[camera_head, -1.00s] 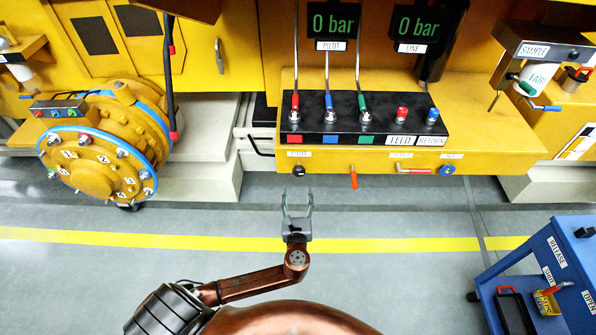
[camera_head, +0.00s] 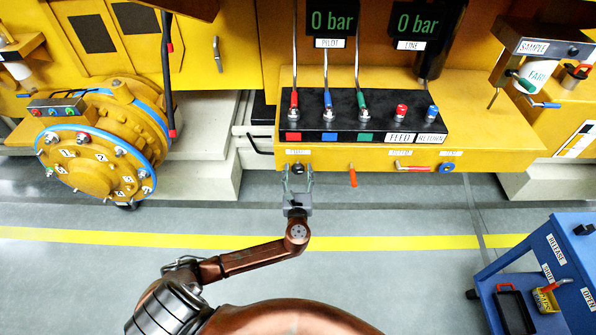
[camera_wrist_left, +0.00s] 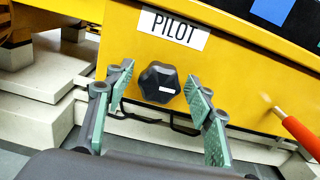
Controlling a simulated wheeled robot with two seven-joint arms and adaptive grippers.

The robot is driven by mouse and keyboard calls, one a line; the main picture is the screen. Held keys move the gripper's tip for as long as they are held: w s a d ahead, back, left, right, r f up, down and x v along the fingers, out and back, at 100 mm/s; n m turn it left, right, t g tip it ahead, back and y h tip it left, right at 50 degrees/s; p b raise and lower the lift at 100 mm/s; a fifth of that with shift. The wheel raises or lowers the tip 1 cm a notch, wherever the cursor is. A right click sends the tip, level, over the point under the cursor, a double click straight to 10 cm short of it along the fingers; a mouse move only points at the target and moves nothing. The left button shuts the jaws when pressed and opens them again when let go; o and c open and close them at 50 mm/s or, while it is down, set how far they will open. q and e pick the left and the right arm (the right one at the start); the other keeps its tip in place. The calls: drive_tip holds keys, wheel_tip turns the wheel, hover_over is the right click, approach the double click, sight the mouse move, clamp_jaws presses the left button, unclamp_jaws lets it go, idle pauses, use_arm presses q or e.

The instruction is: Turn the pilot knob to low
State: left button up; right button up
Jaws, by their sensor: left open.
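The pilot knob (camera_wrist_left: 159,83) is a black lobed knob with a white mark, on the yellow front panel under the PILOT label (camera_wrist_left: 173,29) in the left wrist view. In the head view the knob (camera_head: 298,167) is small, near the left end of the panel. My left gripper (camera_head: 298,175) is open just in front of it. In the left wrist view the two fingers (camera_wrist_left: 160,100) stand apart to the left and right of the knob, with gaps on both sides. The mark's setting cannot be read. My right gripper is not in view.
An orange-red handle (camera_head: 353,176) sticks out to the right of the knob. Further right are a red lever (camera_head: 413,168) and a blue round knob (camera_head: 446,168). Several levers stand on the black block (camera_head: 370,127) above. A blue cart (camera_head: 540,262) stands at the lower right.

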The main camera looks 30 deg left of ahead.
use_arm(q)
drive_tip(key=shift+c, duration=0.3)
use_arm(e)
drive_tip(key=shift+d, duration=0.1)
use_arm(q)
drive_tip(key=c, duration=1.1)
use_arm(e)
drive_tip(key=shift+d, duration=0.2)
use_arm(q)
drive_tip(key=shift+n, duration=0.3)
